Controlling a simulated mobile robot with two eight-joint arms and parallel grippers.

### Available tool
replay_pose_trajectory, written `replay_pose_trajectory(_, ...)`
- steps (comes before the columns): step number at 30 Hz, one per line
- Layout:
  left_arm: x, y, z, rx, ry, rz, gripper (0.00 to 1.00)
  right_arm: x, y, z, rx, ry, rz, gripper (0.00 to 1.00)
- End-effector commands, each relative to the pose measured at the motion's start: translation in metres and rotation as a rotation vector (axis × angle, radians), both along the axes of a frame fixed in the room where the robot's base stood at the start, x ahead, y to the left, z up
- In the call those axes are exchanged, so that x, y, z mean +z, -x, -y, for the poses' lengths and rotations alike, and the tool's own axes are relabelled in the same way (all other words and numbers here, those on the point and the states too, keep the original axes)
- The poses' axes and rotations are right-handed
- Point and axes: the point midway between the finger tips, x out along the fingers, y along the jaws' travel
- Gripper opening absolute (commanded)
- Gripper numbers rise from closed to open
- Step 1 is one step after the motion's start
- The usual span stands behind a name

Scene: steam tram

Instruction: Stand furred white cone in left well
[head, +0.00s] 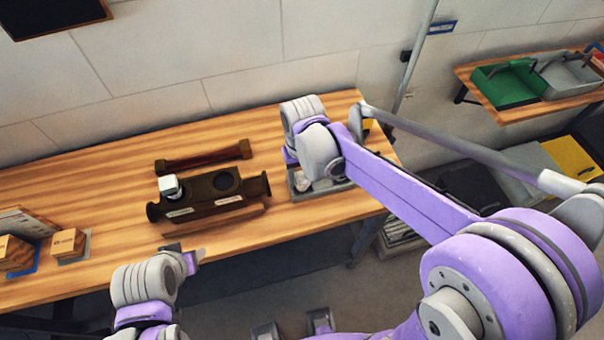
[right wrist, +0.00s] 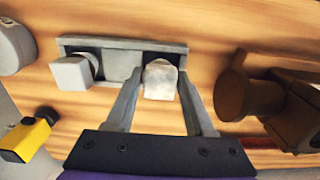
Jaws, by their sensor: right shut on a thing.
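The furred white cone (right wrist: 160,82) stands at one end of a grey tray (right wrist: 118,45), between the fingers of my right gripper (right wrist: 160,90), which is shut on it. In the head view my right arm hides most of the tray (head: 322,196). The dark brown block (head: 205,200) has two wells side by side. A pale, square-topped piece (head: 169,186) covers the left well, and the right well (head: 225,181) looks empty. My left gripper (head: 193,257) is low by the bench's front edge, away from the block, and its jaws are unclear.
A smooth pale piece (right wrist: 72,72) stands in the tray's other end. A dark red bar (head: 203,158) lies behind the block. Wooden blocks (head: 68,243) stand at far left. A yellow-black object (right wrist: 27,137) lies near the tray.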

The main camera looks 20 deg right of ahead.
Motion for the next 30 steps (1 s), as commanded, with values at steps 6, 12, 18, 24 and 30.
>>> replay_pose_trajectory(6,-0.0018,0.0006,0.0,0.0,0.0,-0.001,0.5,-0.0021,-0.0005,0.0001,0.0,0.0,0.001,0.0)
replay_pose_trajectory(12,-0.0015,0.0005,0.0,0.0,0.0,-0.001,0.5,-0.0018,-0.0006,0.0,0.0,0.0,0.001,0.64)
replay_pose_trajectory(18,-0.0015,0.0005,0.0,0.0,0.0,-0.001,0.5,-0.0019,-0.0005,0.0,0.0,0.0,0.001,0.89)
replay_pose_trajectory(24,-0.0015,0.0005,0.0,0.0,0.0,-0.001,0.5,-0.0021,-0.0005,-0.0001,0.0,0.0,0.001,0.98)
replay_pose_trajectory(30,-0.0015,0.0006,0.0,0.0,0.0,-0.001,0.5,-0.0021,-0.0005,-0.0001,0.0,0.0,0.001,1.0)
